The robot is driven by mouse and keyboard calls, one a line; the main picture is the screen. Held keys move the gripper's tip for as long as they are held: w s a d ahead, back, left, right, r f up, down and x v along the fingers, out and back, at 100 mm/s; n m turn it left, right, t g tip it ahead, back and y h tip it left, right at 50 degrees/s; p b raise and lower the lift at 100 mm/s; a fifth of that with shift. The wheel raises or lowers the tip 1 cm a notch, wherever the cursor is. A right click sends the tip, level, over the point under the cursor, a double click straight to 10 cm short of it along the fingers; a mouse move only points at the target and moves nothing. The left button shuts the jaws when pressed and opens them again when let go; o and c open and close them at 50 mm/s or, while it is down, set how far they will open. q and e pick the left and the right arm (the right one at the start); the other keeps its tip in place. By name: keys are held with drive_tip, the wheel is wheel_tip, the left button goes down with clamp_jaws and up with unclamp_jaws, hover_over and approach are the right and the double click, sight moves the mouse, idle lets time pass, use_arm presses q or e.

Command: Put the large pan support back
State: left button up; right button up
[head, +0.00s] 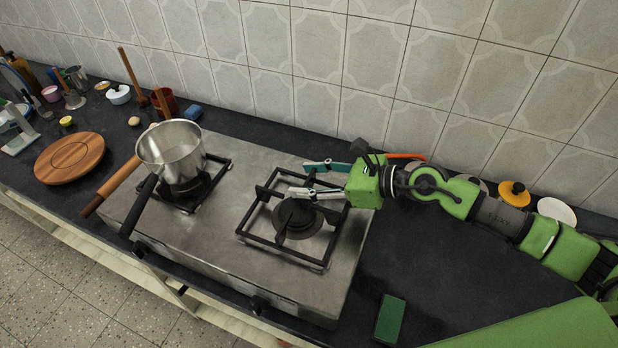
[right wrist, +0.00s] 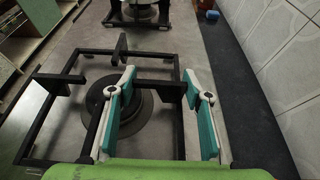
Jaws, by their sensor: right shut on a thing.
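The large pan support (head: 283,258) is a black square frame with short inward prongs. It lies around the large burner (head: 297,218) on the steel hob (head: 220,225), roughly level. I cannot tell whether it rests on the hob or hangs slightly above it. My right gripper (head: 306,179) comes in from the right and is shut on the support's far right part. In the right wrist view, the support (right wrist: 52,118) runs under and between the teal-padded fingers (right wrist: 160,88), with the burner (right wrist: 130,118) inside the frame. My left gripper is not in view.
A steel saucepan (head: 172,150) stands on the smaller support (head: 213,185) at the left burner, handles jutting forward. A round wooden board (head: 70,158) and several small items lie further left. A green sponge (head: 390,319) lies right of the hob. The tiled wall (head: 330,50) closes the back.

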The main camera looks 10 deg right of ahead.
drive_tip(key=shift+f, duration=0.1)
drive_tip(key=o, duration=1.3)
drive_tip(key=shift+r, duration=0.25)
drive_tip(key=shift+r+p, duration=0.4)
drive_tip(key=shift+p, duration=0.2)
drive_tip(key=b+v, duration=0.1)
drive_tip(key=v, duration=0.2)
drive_tip(key=b+v, duration=0.2)
drive_tip(key=v, duration=0.1)
drive_tip(key=b+v, duration=0.2)
drive_tip(key=v, duration=0.2)
drive_tip(key=shift+s+d+f, duration=0.1)
drive_tip(key=shift+d+f, duration=0.1)
drive_tip(key=shift+f, duration=0.05)
drive_tip(key=shift+s+d+r+b, duration=0.3)
drive_tip(key=shift+s+d+r, duration=0.1)
drive_tip(key=shift+d+r, duration=0.2)
